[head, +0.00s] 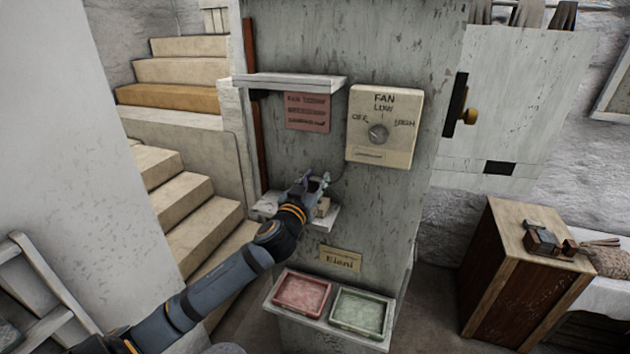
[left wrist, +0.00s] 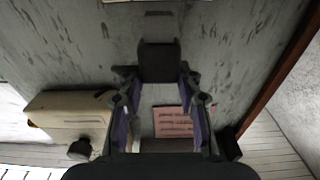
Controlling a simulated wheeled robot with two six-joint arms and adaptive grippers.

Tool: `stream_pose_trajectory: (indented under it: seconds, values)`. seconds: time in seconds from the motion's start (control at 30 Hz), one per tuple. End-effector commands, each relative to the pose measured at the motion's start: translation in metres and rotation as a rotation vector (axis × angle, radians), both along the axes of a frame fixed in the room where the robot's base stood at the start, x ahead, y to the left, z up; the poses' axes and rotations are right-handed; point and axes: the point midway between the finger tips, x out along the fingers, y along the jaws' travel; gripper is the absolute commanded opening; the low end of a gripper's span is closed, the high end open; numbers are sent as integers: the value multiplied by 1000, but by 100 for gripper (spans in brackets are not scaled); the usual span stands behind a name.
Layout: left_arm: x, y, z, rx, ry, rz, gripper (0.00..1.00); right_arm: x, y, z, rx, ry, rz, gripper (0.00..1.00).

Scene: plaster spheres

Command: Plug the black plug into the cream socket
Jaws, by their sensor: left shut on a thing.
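My left gripper (head: 318,182) is in front of the grey pillar, just above a small low shelf (head: 322,222). In the left wrist view, its fingers (left wrist: 159,80) are on either side of a dark block, which looks like the black plug (left wrist: 158,62). The gripper is shut on it. A thin dark cord runs down from the fan box towards the gripper in the head view. A small cream block (head: 323,207) on the low shelf, partly hidden by my gripper, may be the cream socket; its openings cannot be made out. My right gripper is not in view.
The cream fan control box (head: 383,127) is above right of the gripper, and a pink notice (head: 307,112) above it. An upper shelf (head: 290,82) juts out overhead. A red tray (head: 302,294) and a green tray (head: 360,311) sit below. A wooden crate (head: 525,265) stands right.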

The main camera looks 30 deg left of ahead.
Motion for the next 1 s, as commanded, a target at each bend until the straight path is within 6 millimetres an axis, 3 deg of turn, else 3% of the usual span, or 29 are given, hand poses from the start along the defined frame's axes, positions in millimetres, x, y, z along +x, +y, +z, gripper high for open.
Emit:
stream_pose_trajectory:
  seconds: [1.0]
  values:
    - [0,0,-18,0,0,0,3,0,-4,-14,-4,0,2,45]
